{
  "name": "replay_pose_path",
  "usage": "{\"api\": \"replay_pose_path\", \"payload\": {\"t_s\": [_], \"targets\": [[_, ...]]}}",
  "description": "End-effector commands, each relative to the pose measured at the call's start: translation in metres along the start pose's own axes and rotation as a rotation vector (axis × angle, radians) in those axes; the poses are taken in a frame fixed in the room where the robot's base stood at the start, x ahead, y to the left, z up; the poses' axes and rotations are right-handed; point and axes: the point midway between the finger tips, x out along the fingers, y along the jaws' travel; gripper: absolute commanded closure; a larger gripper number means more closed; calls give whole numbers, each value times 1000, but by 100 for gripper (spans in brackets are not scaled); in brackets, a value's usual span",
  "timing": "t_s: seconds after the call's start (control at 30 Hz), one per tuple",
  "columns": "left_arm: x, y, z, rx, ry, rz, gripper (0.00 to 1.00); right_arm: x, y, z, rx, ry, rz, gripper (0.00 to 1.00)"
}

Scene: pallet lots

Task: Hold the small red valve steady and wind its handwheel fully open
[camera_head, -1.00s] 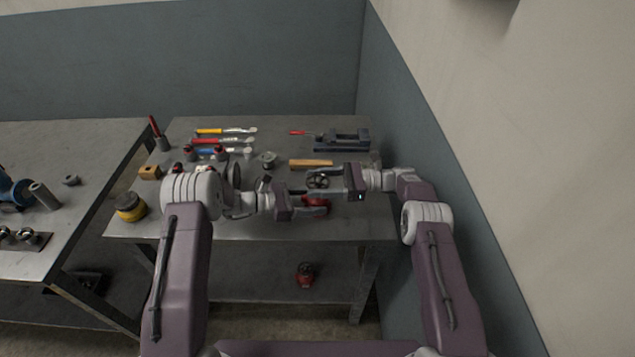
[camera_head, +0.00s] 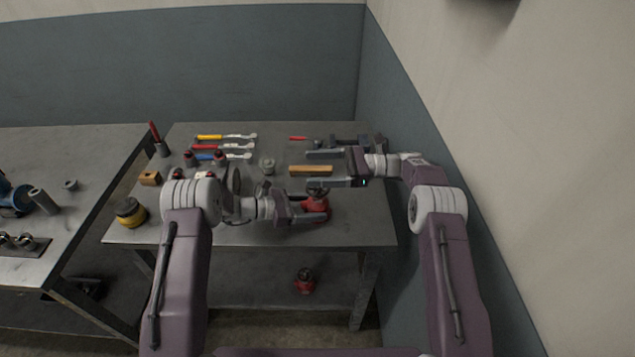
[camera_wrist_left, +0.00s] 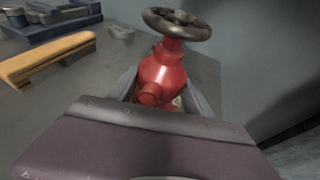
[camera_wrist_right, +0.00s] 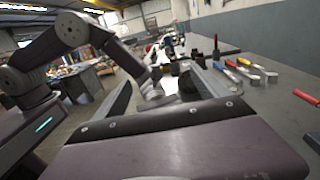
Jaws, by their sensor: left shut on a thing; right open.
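The small red valve (camera_head: 316,206) stands upright near the front right of the workbench. My left gripper (camera_head: 314,210) is shut on its red body, which also shows between the fingers in the left wrist view (camera_wrist_left: 162,75). The dark round handwheel (camera_wrist_left: 177,24) sits on top of the valve, above the left fingers, and is partly hidden in the head view (camera_head: 318,191). My right gripper (camera_head: 322,168) is open, its fingers spread wide and empty. It is beside and behind the handwheel in the head view; whether it touches the wheel cannot be told.
A wooden bar (camera_head: 311,171) lies behind the valve, with a dark vise-like tool (camera_head: 352,142) farther back. Several coloured-handled tools (camera_head: 225,147) lie at the back left. A yellow-and-black round item (camera_head: 130,212) is at the left edge. Another red valve (camera_head: 304,281) stands on the lower shelf.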

Motion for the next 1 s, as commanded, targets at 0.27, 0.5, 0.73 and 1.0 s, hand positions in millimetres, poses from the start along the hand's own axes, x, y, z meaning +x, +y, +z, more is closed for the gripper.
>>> {"api": "replay_pose_path", "payload": {"t_s": [0.27, 0.5, 0.73, 1.0], "targets": [[0, 0, 0, -2, 0, -1, 63, 0, 0, 22, 1, 0, 0, 16], [0, 0, 0, -1, 0, -1, 63, 0, 0, 21, 1, -3, -5, 16], [0, 0, 0, -1, 0, -1, 63, -14, -3, -4, -5, -73, -179, 16], [0, 0, 0, -1, 0, 0, 63, -37, 14, -54, -3, -39, -457, 16]]}}
